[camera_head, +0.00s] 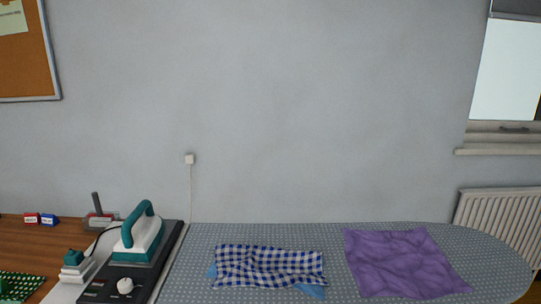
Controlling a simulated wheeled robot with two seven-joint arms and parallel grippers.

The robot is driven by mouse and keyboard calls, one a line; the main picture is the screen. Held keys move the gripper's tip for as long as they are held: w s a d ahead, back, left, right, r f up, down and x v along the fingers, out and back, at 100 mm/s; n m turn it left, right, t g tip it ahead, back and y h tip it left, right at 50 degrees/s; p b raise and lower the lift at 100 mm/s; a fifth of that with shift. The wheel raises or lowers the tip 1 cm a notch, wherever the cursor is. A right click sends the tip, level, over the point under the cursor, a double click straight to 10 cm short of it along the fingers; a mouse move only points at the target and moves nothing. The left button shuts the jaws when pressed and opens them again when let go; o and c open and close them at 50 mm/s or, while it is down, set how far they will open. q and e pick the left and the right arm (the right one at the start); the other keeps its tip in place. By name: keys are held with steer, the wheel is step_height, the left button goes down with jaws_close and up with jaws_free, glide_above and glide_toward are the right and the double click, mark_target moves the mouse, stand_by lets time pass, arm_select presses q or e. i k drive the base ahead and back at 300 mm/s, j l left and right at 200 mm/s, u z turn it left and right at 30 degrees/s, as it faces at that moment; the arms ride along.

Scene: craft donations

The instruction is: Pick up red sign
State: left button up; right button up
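A small red sign (31,219) with pale lettering stands at the back of the brown wooden table (30,240), at the far left of the head view. A small blue sign (49,220) stands close to its right. The lettering on both is too small to read surely. Neither of my grippers is in view.
A teal and white iron (149,236) stands on a dark panel (118,275) right of the signs. A grey-and-red item with an upright dark handle (96,204) is between. A checked cloth (268,267) and purple cloth (400,264) lie on the ironing board (335,270).

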mark_target(33, 219)
steer(key=u, duration=1.6)
